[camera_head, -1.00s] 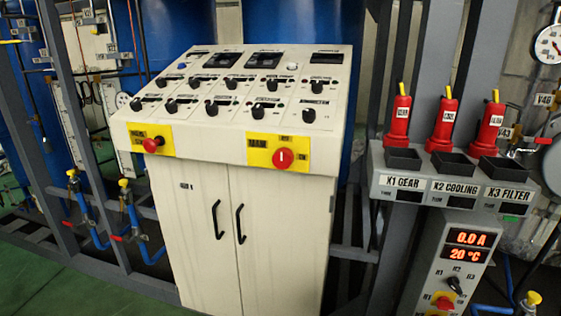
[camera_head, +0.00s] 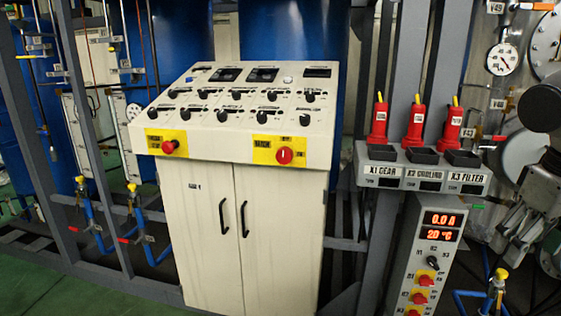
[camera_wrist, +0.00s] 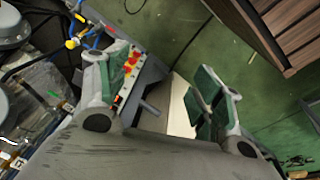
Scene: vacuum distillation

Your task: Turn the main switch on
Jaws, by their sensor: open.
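The red rotary main switch (camera_head: 283,156) sits on a yellow plate at the right of the cream control cabinet's front edge. The small lettering on the plate is hard to read. A red mushroom button (camera_head: 168,147) is on another yellow plate at the left. My gripper (camera_wrist: 160,82) is open and empty in the wrist view, its two green-padded fingers wide apart. It also shows at the right edge of the head view (camera_head: 515,222), well right of the main switch and touching nothing I can see.
A grey panel (camera_head: 410,290) with red displays and several red switches stands right of the cabinet. Three red pumps or bottles stand on a labelled shelf (camera_head: 420,176) above it. Blue pipes with yellow valves (camera_head: 498,276) are at lower right. Green floor (camera_head: 60,280) is free in front.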

